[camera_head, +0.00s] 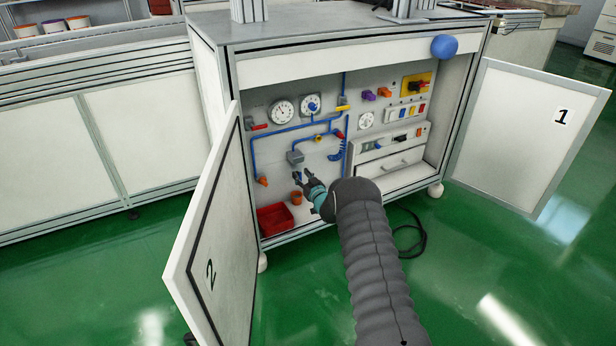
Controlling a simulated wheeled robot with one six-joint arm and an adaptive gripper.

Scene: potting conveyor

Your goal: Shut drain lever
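The open cabinet holds blue pipes with several small coloured levers. An orange lever (262,181) sits at the low left end of a blue pipe, above a red tray. A red lever (258,127) is higher on the left, and a yellow lever (343,108) is at the upper middle. No label shows which one is the drain lever. My gripper (300,175) is inside the cabinet, to the right of the orange lever and apart from it. Its dark fingers look spread, with nothing seen between them. My arm hides part of the lower panel.
Door 2 (222,235) stands open at the left, door 1 (520,135) at the right. A black cable (421,240) lies on the green floor.

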